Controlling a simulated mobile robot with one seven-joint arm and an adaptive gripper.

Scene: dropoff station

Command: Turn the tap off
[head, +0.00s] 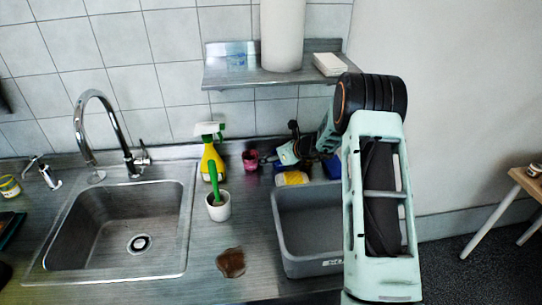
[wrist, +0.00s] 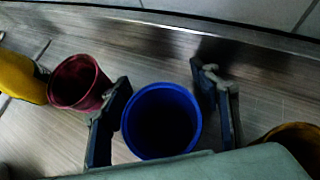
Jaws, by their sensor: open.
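The tap (head: 97,112) is a tall curved chrome spout at the back of the steel sink (head: 182,225) in the head view. Its side lever (head: 143,157) is at the right of its base. I cannot make out a water stream below the spout. My gripper (head: 271,158) is well to the right of the tap, low over the back of the counter. In the wrist view my gripper (wrist: 163,108) is open, with its fingers on either side of a blue cup (wrist: 162,122). I cannot tell whether they touch it. The tap is outside the wrist view.
A red cup (wrist: 78,82) is just left of the gripper. A yellow spray bottle (head: 212,160) and a white pot with a green brush (head: 218,208) stand between sink and gripper. A grey tub (head: 285,245) is in front. A shelf (head: 240,77) hangs above.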

